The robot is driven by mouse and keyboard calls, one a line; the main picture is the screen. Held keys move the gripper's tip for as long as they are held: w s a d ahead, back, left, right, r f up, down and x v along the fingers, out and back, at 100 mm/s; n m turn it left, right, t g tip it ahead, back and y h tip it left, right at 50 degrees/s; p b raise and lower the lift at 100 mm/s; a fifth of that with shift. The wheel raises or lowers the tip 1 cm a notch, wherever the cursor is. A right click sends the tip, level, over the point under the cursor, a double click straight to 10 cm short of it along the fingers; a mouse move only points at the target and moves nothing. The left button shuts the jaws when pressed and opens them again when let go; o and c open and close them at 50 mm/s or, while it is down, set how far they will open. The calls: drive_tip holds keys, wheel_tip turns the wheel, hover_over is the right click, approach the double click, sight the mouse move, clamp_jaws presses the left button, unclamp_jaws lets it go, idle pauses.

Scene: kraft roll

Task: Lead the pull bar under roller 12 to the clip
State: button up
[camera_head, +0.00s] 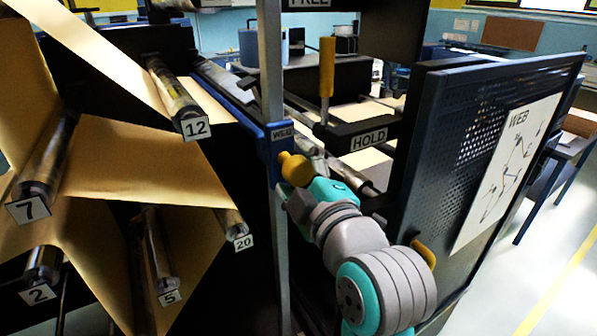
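Roller 12 (174,88) is a metal roller with a white number tag at its near end, upper left of centre. Brown kraft paper (95,45) slopes down to it from the upper left, and a tan strip (212,106) shows at its right. A blue bar (232,98) with a small label, which may be the pull bar, runs from beside roller 12 to the upright post. A yellow knob (295,169) sits at its near end. My arm reaches from the lower right to just beside this knob. My gripper's fingers are not distinguishable. I cannot make out the clip.
Tagged rollers 7 (48,160), 2 (43,265), 5 (160,255) and 20 (229,222) stand at the left among paper runs. A grey post (272,75), a HOLD block (364,138) with a yellow handle (327,66), and a dark panel (450,180) crowd my arm.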

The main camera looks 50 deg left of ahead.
clamp_jaws()
drive_tip(key=shift+w+f, duration=0.15)
drive_tip(key=shift+w, duration=0.3)
drive_tip(key=shift+o, duration=2.4)
unclamp_jaws()
drive_tip(key=d, duration=0.9)
drive_tip(key=shift+s, duration=0.4)
